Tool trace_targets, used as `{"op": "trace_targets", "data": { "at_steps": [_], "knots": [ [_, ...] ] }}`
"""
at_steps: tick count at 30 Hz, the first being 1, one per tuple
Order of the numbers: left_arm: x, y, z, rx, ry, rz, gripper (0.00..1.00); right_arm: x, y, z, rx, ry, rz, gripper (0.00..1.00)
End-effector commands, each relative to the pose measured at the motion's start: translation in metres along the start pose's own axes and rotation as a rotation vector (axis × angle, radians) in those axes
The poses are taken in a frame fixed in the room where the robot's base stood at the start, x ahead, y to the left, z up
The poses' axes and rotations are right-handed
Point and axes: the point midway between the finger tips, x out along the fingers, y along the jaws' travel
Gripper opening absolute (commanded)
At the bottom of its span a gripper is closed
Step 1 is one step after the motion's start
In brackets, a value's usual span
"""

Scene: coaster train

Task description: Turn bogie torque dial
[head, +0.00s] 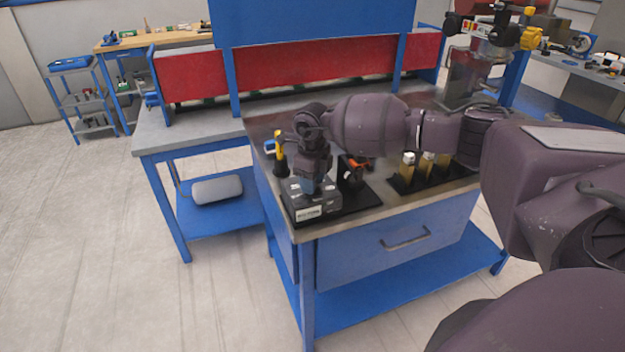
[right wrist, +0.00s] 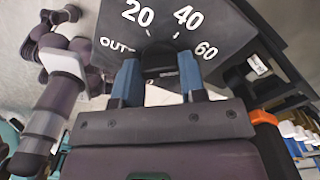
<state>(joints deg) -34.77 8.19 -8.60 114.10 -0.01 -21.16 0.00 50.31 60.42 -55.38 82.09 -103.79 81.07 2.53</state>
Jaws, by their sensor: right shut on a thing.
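The torque box (head: 325,200) is a grey box with a white label, standing at the front left corner of the workbench. In the right wrist view its dark face (right wrist: 240,28) shows the marks 20, 40 and 60 and part of a word starting "OUT". The black dial (right wrist: 164,66) stands on this face, partly hidden by the fingers. My right gripper (head: 311,186) points down onto the box. In the right wrist view its blue fingers (right wrist: 160,72) are shut on the dial, one on each side. My left gripper is not in view.
A rack with several white-topped pieces (head: 408,172) is farther right. A yellow-handled tool (head: 280,152) stands behind the box. A drawer handle (head: 405,240) sticks out at the bench front. The floor at left is clear.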

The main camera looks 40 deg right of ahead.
Motion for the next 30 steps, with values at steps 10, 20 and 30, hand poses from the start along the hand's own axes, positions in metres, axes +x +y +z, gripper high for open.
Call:
{"op": "trace_targets", "data": {
  "at_steps": [10, 20, 30],
  "knots": [
    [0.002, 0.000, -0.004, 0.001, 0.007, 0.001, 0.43, -0.001, 0.000, 0.000, 0.003, -0.002, -0.001, 0.15],
    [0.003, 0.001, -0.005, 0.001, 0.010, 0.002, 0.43, 0.000, 0.000, 0.000, 0.002, -0.001, -0.001, 0.64],
    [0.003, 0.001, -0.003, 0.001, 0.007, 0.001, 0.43, -0.018, -0.001, 0.000, 0.003, -0.003, -0.003, 0.64]
  ]
}}
